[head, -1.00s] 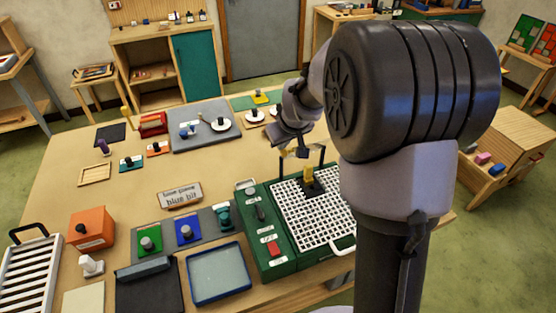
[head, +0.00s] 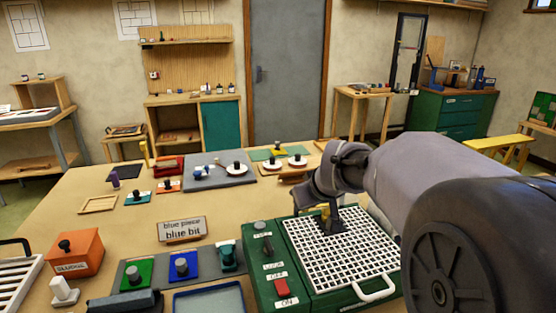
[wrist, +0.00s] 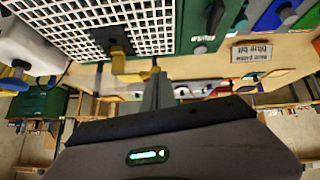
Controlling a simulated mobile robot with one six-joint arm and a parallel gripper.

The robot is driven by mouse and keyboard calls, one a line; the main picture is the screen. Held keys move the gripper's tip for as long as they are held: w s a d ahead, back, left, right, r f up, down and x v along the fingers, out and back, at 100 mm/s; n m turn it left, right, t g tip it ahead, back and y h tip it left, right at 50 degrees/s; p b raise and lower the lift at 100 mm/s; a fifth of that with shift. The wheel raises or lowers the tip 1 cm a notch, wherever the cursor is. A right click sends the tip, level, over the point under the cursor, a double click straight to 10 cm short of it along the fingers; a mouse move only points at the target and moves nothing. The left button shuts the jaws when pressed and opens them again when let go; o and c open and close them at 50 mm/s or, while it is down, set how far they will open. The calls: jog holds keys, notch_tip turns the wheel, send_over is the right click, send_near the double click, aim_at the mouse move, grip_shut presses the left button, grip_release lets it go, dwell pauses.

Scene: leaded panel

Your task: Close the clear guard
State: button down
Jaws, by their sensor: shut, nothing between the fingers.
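The green grinder box (head: 320,297) with a white grid top (head: 345,252) stands at the front of the bench. A small yellow part (head: 325,211) on a dark mount (head: 333,228) rises from the grid; in the wrist view the yellow part (wrist: 122,68) is right beside my fingers. Thin dark posts stand near it. The clear guard's pane cannot be made out for certain, nor how far it is open. My gripper (wrist: 155,76) is shut and empty, close to the yellow part; I cannot tell whether it touches. In the head view my arm partly covers this spot.
A red switch (head: 281,287) is on the grinder's left panel and a white handle (head: 376,290) at its front. Left are blue (head: 185,267) and green (head: 137,273) blocks, a sign (head: 183,229) and an orange box (head: 76,252). The middle of the bench is mostly clear.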

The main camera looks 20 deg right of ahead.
jog(key=shift+s+f+b, duration=0.2)
jog(key=shift+f+b, duration=0.55)
jog(key=shift+f, duration=0.1)
jog(key=shift+s+f, duration=0.1)
jog(key=s+a+r+p, duration=0.1)
jog(key=s+r+p, duration=0.35)
jog(key=s, duration=0.55)
jog(key=s+a+f+m+g+y, duration=0.1)
jog(key=s+a+m, duration=0.1)
jog(key=s+a, duration=0.4)
jog(key=s+a+f+m+g+y, duration=0.1)
jog(key=s+a, duration=0.6)
jog(key=s, duration=0.8)
jog(key=f+m, duration=0.1)
jog(key=m, duration=0.1)
jog(key=shift+a+f+m+g, duration=0.2)
jog(key=shift+a+m+g, duration=0.05)
jog(key=shift+m+g, duration=0.05)
